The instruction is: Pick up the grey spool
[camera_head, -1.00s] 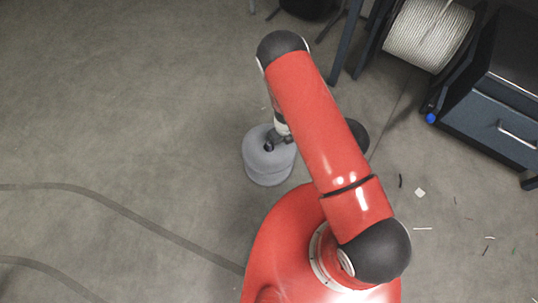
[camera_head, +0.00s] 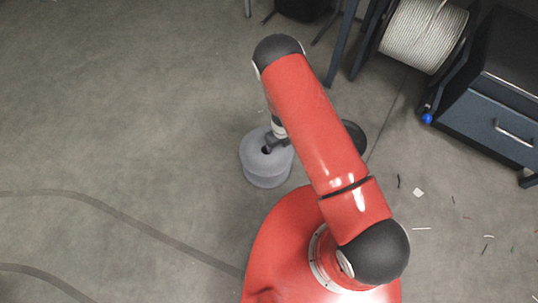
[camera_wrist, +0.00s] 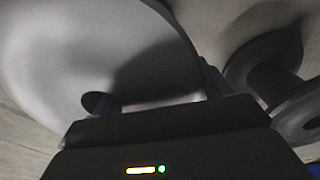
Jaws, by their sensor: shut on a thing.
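The grey spool (camera_head: 264,172) is upright under my gripper, left of my red arm in the head view. My gripper (camera_head: 270,147) is at the spool's top, shut on its rim between the centre hole and the outer edge. In the wrist view the spool's pale round top (camera_wrist: 70,45) fills the upper left, with the dark hole beside one finger of my gripper (camera_wrist: 155,103). My arm hides part of the spool's upper right side. I cannot tell whether its base is clear of the floor.
A dark spool (camera_head: 356,137) stands just right of the grey one, partly behind my arm; it also shows in the wrist view (camera_wrist: 275,80). A cable reel (camera_head: 424,35) and a blue-grey cabinet (camera_head: 497,125) are at upper right. Floor at left is clear.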

